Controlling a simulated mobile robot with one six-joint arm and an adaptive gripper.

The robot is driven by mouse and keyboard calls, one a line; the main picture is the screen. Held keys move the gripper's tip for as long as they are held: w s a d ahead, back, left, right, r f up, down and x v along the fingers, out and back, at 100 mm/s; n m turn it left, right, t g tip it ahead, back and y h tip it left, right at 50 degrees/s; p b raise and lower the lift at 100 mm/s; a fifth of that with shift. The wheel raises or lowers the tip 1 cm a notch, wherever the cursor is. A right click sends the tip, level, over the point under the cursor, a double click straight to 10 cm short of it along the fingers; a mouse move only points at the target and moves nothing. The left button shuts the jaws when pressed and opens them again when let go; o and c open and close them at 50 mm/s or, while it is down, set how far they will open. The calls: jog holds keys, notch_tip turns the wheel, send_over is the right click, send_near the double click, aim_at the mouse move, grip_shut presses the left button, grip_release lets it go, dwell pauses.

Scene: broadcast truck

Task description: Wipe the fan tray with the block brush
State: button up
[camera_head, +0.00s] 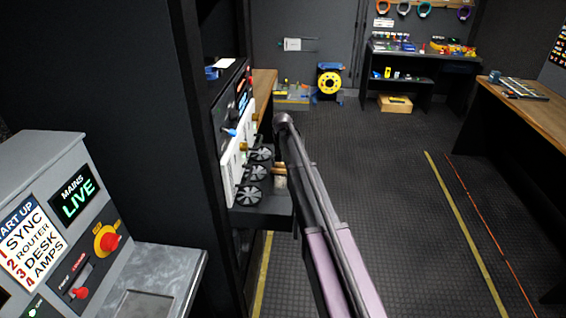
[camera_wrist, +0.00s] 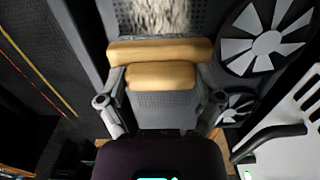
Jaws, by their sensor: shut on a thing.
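The fan tray (camera_head: 262,211) is a dark tray pulled out from the rack, with several grey-bladed fans along its left side. In the wrist view its grey perforated surface (camera_wrist: 160,103) lies behind the brush, with a pale, fuzzy dust-like patch (camera_wrist: 160,14) at the top. The block brush (camera_wrist: 160,50) has a tan wooden body and a raised grip. My gripper (camera_wrist: 162,78) is shut on that grip, one finger on each side. The brush (camera_head: 280,170) shows partly in the head view, over the tray. Its bristles are hidden, and I cannot tell whether they touch the tray.
Fans (camera_wrist: 266,40) stand close to the right of the brush in the wrist view. A white panel with handles (camera_head: 232,158) is left of the tray. A control console (camera_head: 60,220) stands at near left. The dark floor (camera_head: 400,210) to the right is open.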

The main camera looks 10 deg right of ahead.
jog(key=shift+s+a, duration=0.15)
jog(key=shift+s, duration=0.2)
jog(key=shift+s+a, duration=0.3)
jog(key=shift+s, duration=0.65)
jog(key=shift+s+a, duration=0.3)
jog(key=shift+s, duration=0.65)
jog(key=shift+s+f, duration=0.1)
jog(key=shift+s+a, duration=0.3)
jog(key=shift+s, duration=0.55)
jog(key=shift+s+a, duration=0.25)
jog(key=shift+s, duration=0.55)
jog(key=shift+a, duration=0.25)
jog(key=shift+w, duration=0.15)
jog(key=shift+w+d, duration=0.3)
jog(key=shift+w, duration=0.6)
jog(key=shift+w+d, duration=0.3)
jog(key=shift+w, duration=0.6)
